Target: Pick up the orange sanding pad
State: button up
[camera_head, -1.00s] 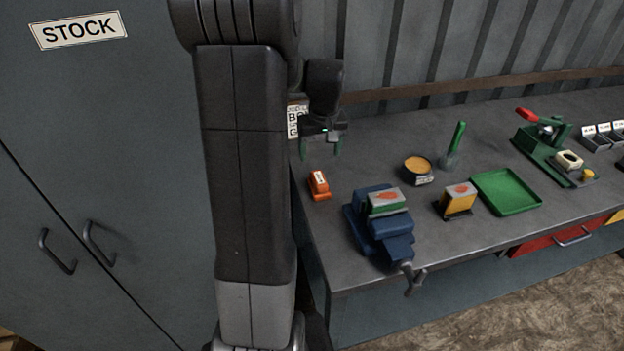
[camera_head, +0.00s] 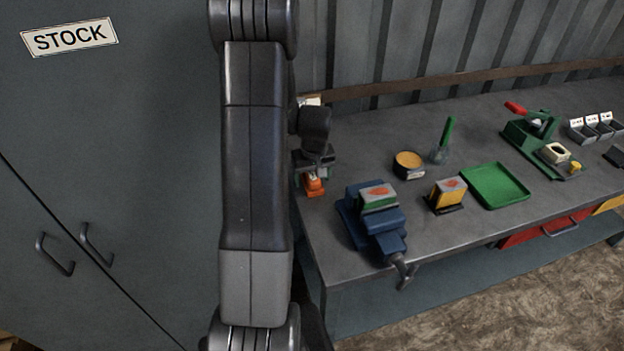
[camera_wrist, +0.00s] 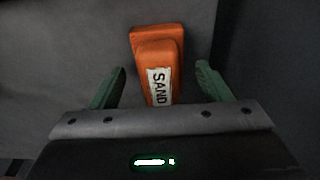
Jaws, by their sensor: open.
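The orange sanding pad (camera_head: 313,186) lies on the grey bench near its left end. In the wrist view the pad (camera_wrist: 157,55) shows a white label reading "SAND" and lies between the two green fingers. My gripper (camera_wrist: 158,85) is open, with a gap between each finger and the pad. In the head view my gripper (camera_head: 312,176) is over the pad and hides part of it. I cannot tell exactly how high the fingertips are above the bench.
A blue vise (camera_head: 378,222) stands to the right of the pad. Beyond it are a round tin (camera_head: 408,165), a yellow block (camera_head: 449,194) and a green tray (camera_head: 495,186). The bench (camera_head: 342,160) is bare between the pad and the tin.

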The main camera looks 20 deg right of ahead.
aim_at(312, 174)
jog(key=shift+f, duration=0.3)
jog(key=shift+c, duration=0.2)
jog(key=c, duration=1.1)
notch_tip(312, 174, up, 10)
jog(key=shift+r+b, duration=0.1)
jog(key=shift+b, duration=0.55)
